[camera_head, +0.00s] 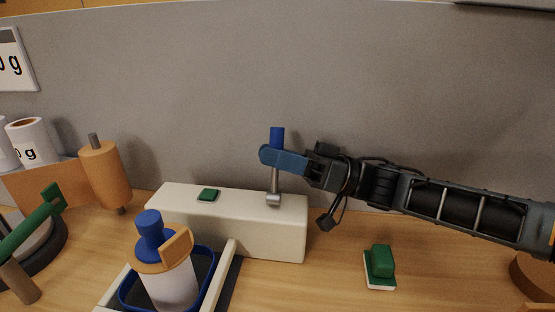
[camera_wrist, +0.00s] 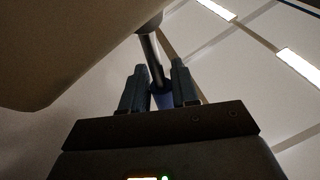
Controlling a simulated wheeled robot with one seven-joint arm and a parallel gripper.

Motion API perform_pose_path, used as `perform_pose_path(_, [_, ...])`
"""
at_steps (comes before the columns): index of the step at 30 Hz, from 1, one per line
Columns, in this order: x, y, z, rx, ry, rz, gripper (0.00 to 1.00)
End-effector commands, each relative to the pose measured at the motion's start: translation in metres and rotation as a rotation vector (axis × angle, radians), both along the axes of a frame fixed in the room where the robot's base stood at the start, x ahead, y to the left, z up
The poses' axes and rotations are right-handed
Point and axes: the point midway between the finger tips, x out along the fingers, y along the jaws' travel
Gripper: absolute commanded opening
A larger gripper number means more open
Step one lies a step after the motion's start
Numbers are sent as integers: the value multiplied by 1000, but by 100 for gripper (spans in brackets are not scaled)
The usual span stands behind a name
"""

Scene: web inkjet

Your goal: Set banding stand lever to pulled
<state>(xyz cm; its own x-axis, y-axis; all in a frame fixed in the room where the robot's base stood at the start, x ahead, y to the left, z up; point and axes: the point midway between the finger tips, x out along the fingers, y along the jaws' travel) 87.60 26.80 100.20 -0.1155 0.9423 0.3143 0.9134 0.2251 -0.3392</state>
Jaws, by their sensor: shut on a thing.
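The banding stand (camera_head: 230,215) is a long white block on the wooden table. Its lever (camera_head: 275,182) is a grey metal rod with a blue knob (camera_head: 277,135), standing about upright from a metal pivot near the block's right end. My gripper (camera_head: 272,156) reaches in from the right, its blue fingers at the lever's knob. In the wrist view my gripper (camera_wrist: 160,88) has a finger on either side of the lever (camera_wrist: 150,58), shut around the blue knob (camera_wrist: 163,99). The near finger hides part of the knob in the head view.
A green button (camera_head: 208,194) is on top of the block. A white bottle with a blue cap (camera_head: 168,278) stands in a blue-rimmed tray in front. A green block on a white base (camera_head: 380,265) lies right. An orange roll (camera_head: 105,178) stands left. A grey wall is behind.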

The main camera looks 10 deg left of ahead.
Motion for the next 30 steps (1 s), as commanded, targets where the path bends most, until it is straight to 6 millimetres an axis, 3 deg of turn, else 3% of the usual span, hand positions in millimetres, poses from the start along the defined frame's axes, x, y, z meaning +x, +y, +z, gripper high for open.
perform_pose_path(18, [-40, 1, 1, -19, -564, 3, 0])
perform_pose_path(30, [-58, 2, -4, -28, -819, 4, 0])
